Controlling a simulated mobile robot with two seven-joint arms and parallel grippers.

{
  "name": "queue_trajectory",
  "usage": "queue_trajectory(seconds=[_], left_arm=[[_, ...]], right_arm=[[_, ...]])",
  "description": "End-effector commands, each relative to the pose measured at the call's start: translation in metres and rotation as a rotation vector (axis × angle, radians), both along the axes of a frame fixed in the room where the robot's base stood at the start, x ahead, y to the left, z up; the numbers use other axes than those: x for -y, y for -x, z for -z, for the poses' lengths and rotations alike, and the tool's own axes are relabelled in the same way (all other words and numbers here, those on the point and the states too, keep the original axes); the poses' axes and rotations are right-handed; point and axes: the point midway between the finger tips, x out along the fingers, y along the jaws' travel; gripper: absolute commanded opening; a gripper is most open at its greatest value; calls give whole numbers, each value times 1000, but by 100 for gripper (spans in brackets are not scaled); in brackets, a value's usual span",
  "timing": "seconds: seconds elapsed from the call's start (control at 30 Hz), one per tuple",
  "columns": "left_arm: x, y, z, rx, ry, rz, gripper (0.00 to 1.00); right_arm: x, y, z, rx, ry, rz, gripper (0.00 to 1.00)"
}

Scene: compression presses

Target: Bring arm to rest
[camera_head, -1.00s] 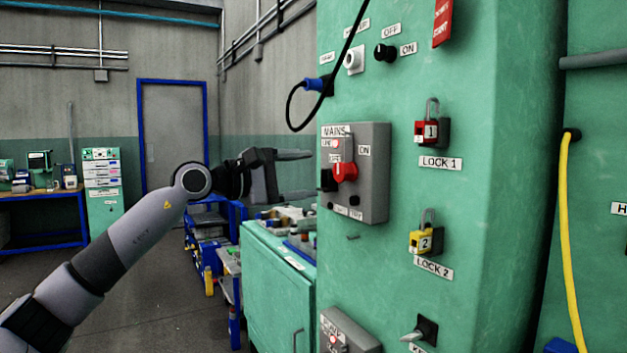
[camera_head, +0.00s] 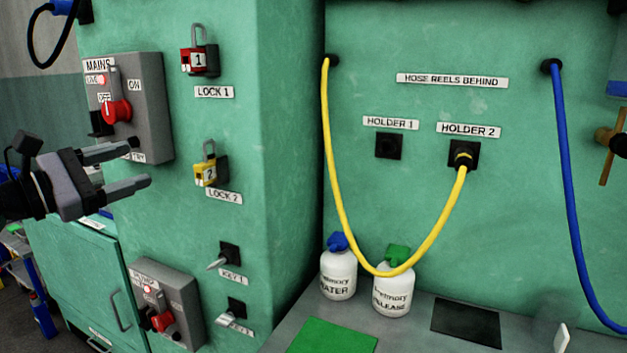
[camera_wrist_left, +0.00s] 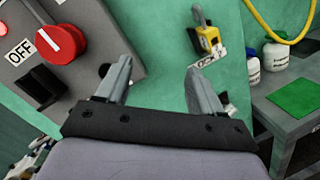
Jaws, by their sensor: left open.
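My left gripper (camera_head: 138,169) is open and empty at the left of the head view, in front of the green press cabinet (camera_head: 285,120). Its fingers point right, below the grey mains box (camera_head: 150,100) with its red knob (camera_head: 116,110). In the left wrist view the two fingers (camera_wrist_left: 160,85) are apart with nothing between them. The red knob shows at upper left there (camera_wrist_left: 60,44), and yellow lock 2 (camera_wrist_left: 208,38) lies beyond the right finger. My right gripper is not in view.
Red lock 1 (camera_head: 196,61) hangs above lock 2. A yellow hose (camera_head: 340,200) runs to holder 2 (camera_head: 462,155). Two white bottles, water (camera_head: 339,275) and release (camera_head: 392,293), stand on the grey bench (camera_head: 420,335). A blue hose (camera_head: 566,190) hangs at right.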

Motion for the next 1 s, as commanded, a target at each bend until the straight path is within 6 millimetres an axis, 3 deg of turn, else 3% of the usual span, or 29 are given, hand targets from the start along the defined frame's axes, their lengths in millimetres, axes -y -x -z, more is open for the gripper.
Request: queue_trajectory(seconds=[0.03,0.2,0.47,0.67,0.9,0.93,1.0], left_arm=[[19,-1,20,-83,143,46,67],[59,6,78,-353,630,130,67],[89,34,173,-788,1410,117,67],[98,76,255,-1077,2041,-19,67],[110,162,353,-1259,2831,-342,67],[112,174,364,1207,-2800,376,67],[117,204,385,1051,-2640,429,67]], right_arm=[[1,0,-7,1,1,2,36],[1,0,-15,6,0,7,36],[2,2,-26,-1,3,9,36],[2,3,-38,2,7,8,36],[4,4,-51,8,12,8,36],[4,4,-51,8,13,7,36],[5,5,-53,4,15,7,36]])
